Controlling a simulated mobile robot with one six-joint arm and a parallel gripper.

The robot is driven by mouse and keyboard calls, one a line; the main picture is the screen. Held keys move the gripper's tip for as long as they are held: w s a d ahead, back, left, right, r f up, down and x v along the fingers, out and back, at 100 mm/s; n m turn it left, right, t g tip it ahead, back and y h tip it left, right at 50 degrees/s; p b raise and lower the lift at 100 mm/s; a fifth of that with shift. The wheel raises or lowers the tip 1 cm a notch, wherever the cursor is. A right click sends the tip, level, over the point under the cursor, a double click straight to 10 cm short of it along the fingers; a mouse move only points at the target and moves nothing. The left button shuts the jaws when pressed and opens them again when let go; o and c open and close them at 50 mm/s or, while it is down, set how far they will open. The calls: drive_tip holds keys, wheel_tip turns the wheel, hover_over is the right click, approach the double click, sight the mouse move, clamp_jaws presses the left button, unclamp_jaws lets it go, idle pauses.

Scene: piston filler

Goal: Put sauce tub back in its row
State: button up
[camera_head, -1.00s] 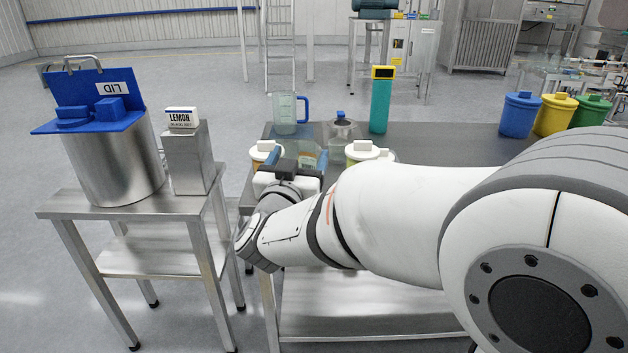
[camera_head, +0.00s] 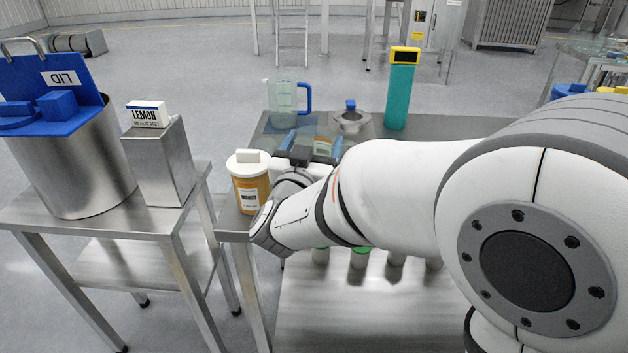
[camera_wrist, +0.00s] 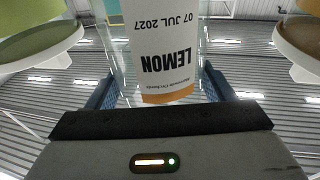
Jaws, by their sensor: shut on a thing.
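My gripper (camera_head: 310,146) is shut on a clear-walled tub (camera_wrist: 163,45) above the steel table. The tub's white label with an orange stripe reads LEMON, 07 JUL 2027, upside down in the wrist view. My blue fingers lie on both sides of it in the wrist view (camera_wrist: 160,88). In the head view the held tub is mostly hidden behind my wrist. A mango tub (camera_head: 251,183), orange with a white lid, stands at the table's left edge, left of my gripper. The wrist view also shows a green tub (camera_wrist: 30,15) and an orange tub (camera_wrist: 300,12) at its sides.
A clear jug with a blue handle (camera_head: 284,103), a steel-collared vessel (camera_head: 351,121) and a teal column (camera_head: 401,92) stand behind on the steel table (camera_head: 455,125).

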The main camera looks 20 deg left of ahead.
drive_tip(key=shift+s+a+f+b, duration=0.15)
drive_tip(key=shift+f+b, duration=0.1)
drive_tip(key=shift+f, duration=1.15)
drive_tip(key=shift+s+a+f+b, duration=0.15)
drive_tip(key=shift+f+b, duration=0.1)
drive_tip(key=shift+f, duration=1.15)
drive_tip(key=shift+f, duration=0.2)
drive_tip(key=o, duration=1.4)
drive_tip(key=shift+r, duration=0.1)
drive_tip(key=shift+s+r, duration=0.1)
drive_tip(key=shift+r, duration=0.05)
drive_tip(key=s, duration=0.4)
drive_tip(key=s+f, duration=0.1)
drive_tip(key=s, duration=0.2)
drive_tip(key=s+f, duration=0.1)
drive_tip(key=s, duration=0.3)
drive_tip(key=shift+s+d, duration=0.15)
drive_tip(key=shift+s, duration=0.2)
